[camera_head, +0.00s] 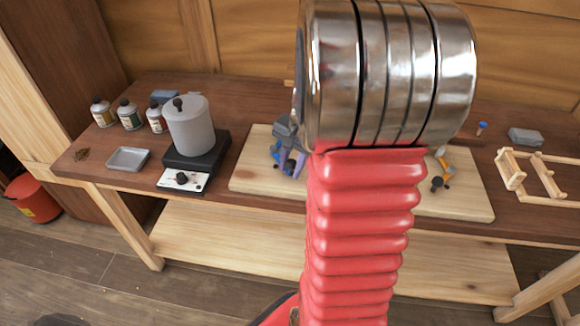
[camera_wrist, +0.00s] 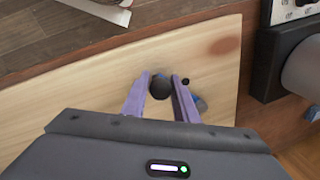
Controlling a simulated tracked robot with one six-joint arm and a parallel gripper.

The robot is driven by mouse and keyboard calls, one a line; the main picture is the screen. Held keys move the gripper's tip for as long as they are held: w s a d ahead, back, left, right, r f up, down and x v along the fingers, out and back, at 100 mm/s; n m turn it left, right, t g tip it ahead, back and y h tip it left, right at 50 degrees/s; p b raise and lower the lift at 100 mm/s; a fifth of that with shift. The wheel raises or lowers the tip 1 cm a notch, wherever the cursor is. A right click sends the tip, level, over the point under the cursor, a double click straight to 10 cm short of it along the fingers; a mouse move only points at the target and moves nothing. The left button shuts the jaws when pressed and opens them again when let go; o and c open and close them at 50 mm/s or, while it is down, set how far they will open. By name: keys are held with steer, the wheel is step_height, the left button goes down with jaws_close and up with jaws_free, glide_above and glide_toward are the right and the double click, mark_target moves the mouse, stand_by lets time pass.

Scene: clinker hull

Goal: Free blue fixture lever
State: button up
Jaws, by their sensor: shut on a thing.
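My gripper (camera_head: 291,165) is over the left part of the pale board (camera_head: 252,179), pointing down. In the wrist view its two purple fingers (camera_wrist: 160,77) stand on either side of a dark round knob (camera_wrist: 160,87), closed on it. The knob appears to be the end of the blue fixture lever. A bit of the blue fixture (camera_wrist: 200,103) shows beside the right finger, and another bit (camera_head: 275,151) shows left of my gripper in the head view. Most of the fixture and the lever's arm are hidden by the fingers and gripper body.
A grey pot (camera_head: 190,126) stands on a dark burner (camera_head: 197,160) to the left. Bottles, a grey tray (camera_head: 128,159) and a wooden rack (camera_head: 535,174) are also on the bench.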

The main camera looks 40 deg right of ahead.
jaws_close()
steer(key=shift+s+a, duration=0.1)
steer(key=shift+a, duration=0.1)
steer(key=shift+d, duration=0.15)
